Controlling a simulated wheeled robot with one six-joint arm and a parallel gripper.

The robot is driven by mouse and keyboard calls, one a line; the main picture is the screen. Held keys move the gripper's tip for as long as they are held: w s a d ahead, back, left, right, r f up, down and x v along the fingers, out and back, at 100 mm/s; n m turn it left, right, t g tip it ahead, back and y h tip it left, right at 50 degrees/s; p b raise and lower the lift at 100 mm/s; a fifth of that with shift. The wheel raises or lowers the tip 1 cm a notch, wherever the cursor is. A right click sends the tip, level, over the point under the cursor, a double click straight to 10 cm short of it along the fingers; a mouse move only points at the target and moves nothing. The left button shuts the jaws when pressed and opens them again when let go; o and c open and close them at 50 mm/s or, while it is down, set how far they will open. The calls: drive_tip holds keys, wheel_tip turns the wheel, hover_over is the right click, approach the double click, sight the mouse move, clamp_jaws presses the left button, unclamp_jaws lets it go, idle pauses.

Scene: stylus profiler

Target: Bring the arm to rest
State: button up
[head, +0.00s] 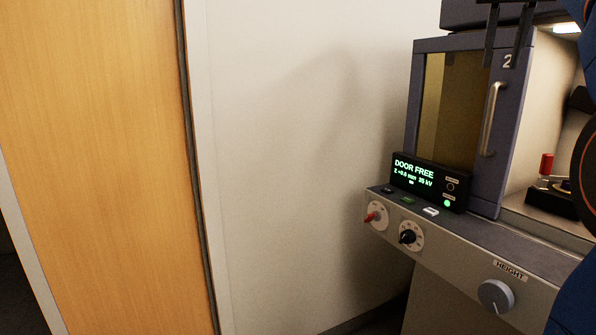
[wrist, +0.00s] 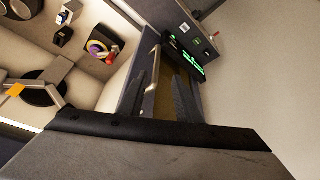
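My gripper (head: 506,48) is at the upper right of the head view, in front of the profiler's cabinet. Its two dark fingers point down with a gap between them, and nothing is held. In the wrist view my gripper (wrist: 167,85) shows its fingers apart, with the door's edge and amber window behind them. The door's metal handle (head: 492,118) is close below the fingers in the head view. It also shows beside the left finger in the wrist view (wrist: 153,66). I cannot tell whether they touch. My blue arm fills the right edge of the head view.
The cabinet's sliding door (head: 485,140) leaves the lit chamber open at right, with a red-topped item (head: 547,164) inside. A display (head: 414,172) reads "DOOR FREE". Below are knobs, including the height knob (head: 495,296). A white wall (head: 300,150) and wooden door (head: 95,150) are left.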

drive_tip(key=s+a+f+n, duration=0.2)
drive_tip(key=s+a+f, duration=0.3)
drive_tip(key=f, duration=1.2)
drive_tip(key=s+a+f+n+y, duration=0.1)
drive_tip(key=s+a+f, duration=0.5)
drive_tip(key=f, duration=1.2)
drive_tip(key=s+a+f+n+y, duration=0.1)
drive_tip(key=s+a+f+n, duration=0.2)
drive_tip(key=s+f, duration=0.7)
wheel_tip(320, 180, down, 8)
drive_tip(key=a, duration=0.2)
drive_tip(key=shift+s+a+f+t, duration=0.2)
drive_tip(key=shift+s+a+t, duration=0.1)
drive_tip(key=shift+t, duration=0.1)
